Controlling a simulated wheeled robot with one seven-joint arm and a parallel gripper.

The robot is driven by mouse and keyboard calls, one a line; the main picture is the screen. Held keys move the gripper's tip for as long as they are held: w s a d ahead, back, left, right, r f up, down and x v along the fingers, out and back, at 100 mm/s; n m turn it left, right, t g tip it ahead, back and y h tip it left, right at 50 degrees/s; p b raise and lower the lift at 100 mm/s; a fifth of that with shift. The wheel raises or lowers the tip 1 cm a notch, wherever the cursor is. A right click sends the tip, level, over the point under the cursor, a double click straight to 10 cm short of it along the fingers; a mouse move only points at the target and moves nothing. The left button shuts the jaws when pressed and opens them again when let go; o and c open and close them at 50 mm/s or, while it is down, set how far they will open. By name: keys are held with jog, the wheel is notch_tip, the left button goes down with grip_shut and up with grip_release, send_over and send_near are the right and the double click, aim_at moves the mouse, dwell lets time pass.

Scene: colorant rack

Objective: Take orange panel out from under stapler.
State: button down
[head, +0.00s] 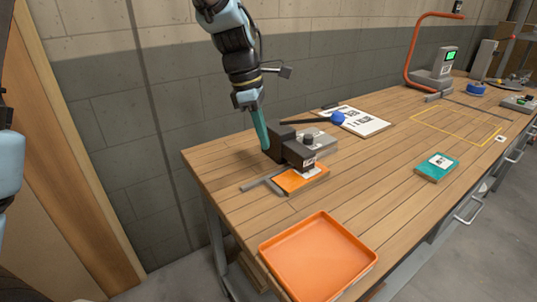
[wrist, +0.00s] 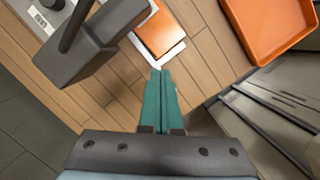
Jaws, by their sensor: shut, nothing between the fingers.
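The orange panel (head: 300,181) lies on the wooden bench, its rear part beneath the dark grey stapler (head: 278,143) and its front part showing. In the wrist view the panel (wrist: 160,32) shows at the top, with a pale strip along its edge. The stapler (wrist: 78,50) stands to its left there, with a dark lever. My gripper (head: 266,147) has teal fingers pressed together, pointing down at the stapler's left side in the head view. In the wrist view the fingertips (wrist: 160,73) are empty, near the panel's lower corner. Whether they touch anything, I cannot tell.
An orange tray (head: 264,251) sits at the bench's near end. A grey bar (head: 258,182) lies left of the panel. A printed sheet (head: 365,123) and a blue knob (head: 337,117) are behind. A teal box (head: 436,168) is at right, with clear bench between.

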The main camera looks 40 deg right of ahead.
aim_at(267, 179)
jog(key=w+a+b, duration=0.5)
jog(key=b, duration=0.1)
jog(key=x, duration=0.5)
jog(key=p+x, duration=0.1)
jog(key=x, duration=0.4)
jog(key=shift+s+d+r, duration=0.1)
jog(key=shift+s+d, duration=0.05)
jog(key=shift+s, duration=0.1)
jog(key=shift+s+d+r+p, duration=0.25)
jog(key=shift+s+d+p, duration=0.15)
jog(key=shift+s+d, duration=0.6)
jog(key=shift+s+d+f, duration=0.1)
jog(key=shift+s+d, duration=0.3)
jog(key=shift+d, duration=0.1)
